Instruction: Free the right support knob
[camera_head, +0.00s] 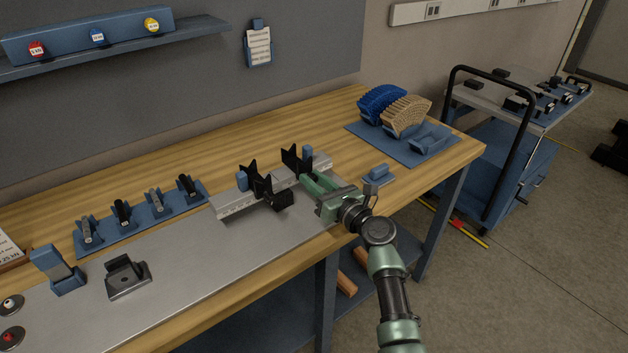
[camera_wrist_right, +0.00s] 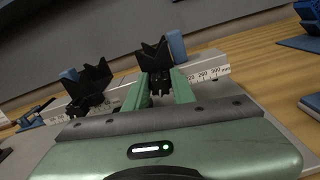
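The right support (camera_head: 293,160) is a black V-topped bracket on a silver rail with a printed scale (camera_head: 236,205). It also shows in the right wrist view (camera_wrist_right: 155,54), straight ahead of my gripper. My right gripper (camera_head: 312,177) reaches the front of this support. Its green fingers, seen in the right wrist view (camera_wrist_right: 161,84), are apart, with a dark part, apparently the knob (camera_wrist_right: 160,83), between them. I cannot tell whether they touch it. The left support (camera_head: 256,178) has its black knob (camera_head: 283,201) facing front. My left gripper is not in view.
A small blue block (camera_head: 377,173) is near my right wrist. Blue holders (camera_head: 157,205) stand left of the rail. The grey plate in front (camera_head: 215,265) is largely clear.

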